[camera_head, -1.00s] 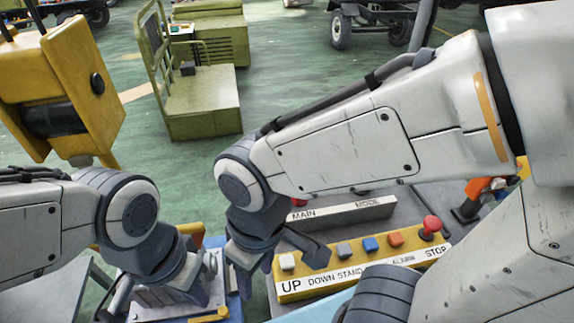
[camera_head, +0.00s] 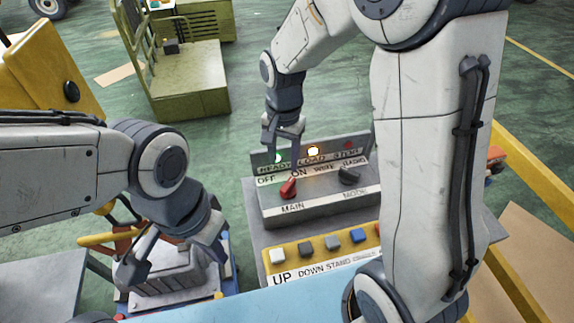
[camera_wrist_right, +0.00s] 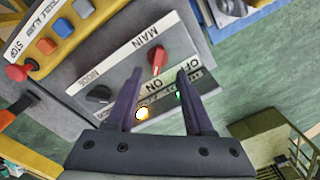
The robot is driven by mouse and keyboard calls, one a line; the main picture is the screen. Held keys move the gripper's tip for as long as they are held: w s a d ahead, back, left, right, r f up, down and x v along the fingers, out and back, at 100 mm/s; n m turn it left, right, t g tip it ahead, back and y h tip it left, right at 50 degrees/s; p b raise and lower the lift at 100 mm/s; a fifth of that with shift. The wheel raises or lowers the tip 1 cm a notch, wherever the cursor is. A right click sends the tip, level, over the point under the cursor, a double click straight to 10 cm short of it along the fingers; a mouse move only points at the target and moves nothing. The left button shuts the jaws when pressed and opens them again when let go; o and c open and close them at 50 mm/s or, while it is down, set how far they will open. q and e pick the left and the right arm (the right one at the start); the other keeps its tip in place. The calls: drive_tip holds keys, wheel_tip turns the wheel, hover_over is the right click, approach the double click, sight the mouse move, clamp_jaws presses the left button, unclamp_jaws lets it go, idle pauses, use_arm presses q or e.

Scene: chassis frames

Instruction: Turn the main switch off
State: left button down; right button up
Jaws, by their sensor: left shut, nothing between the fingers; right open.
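The main switch (camera_head: 288,188) is a red knob on a grey panel (camera_head: 315,206) labelled MAIN, with OFF and ON above it. Its pointer tilts toward ON. It also shows in the right wrist view (camera_wrist_right: 157,61), between and beyond the fingers. My right gripper (camera_head: 284,150) is open and empty, above the back of the panel by the OFF and ON labels. In the right wrist view its fingers (camera_wrist_right: 160,73) straddle the ON/OFF side, apart from the knob. My left gripper (camera_head: 132,268) is shut and empty over a grey box at lower left.
A black MODE knob (camera_head: 349,175) sits right of the switch. Behind are a green lamp (camera_head: 278,157), a lit yellow lamp (camera_head: 313,151) and a red lamp (camera_head: 348,145). In front is a yellow push-button box (camera_head: 290,268). My right arm hides its right end.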

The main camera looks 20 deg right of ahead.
sight(288, 184)
drive_tip(key=shift+m, duration=0.7)
drive_tip(key=f, duration=0.3)
drive_tip(key=w+d+f+p, duration=0.1)
drive_tip(key=f, duration=0.3)
drive_tip(key=f+p, duration=0.1)
drive_tip(key=f, duration=0.3)
drive_tip(key=shift+w+d+f, duration=0.1)
drive_tip(key=shift+w+d, duration=0.2)
drive_tip(key=shift+c, duration=0.3)
clamp_jaws()
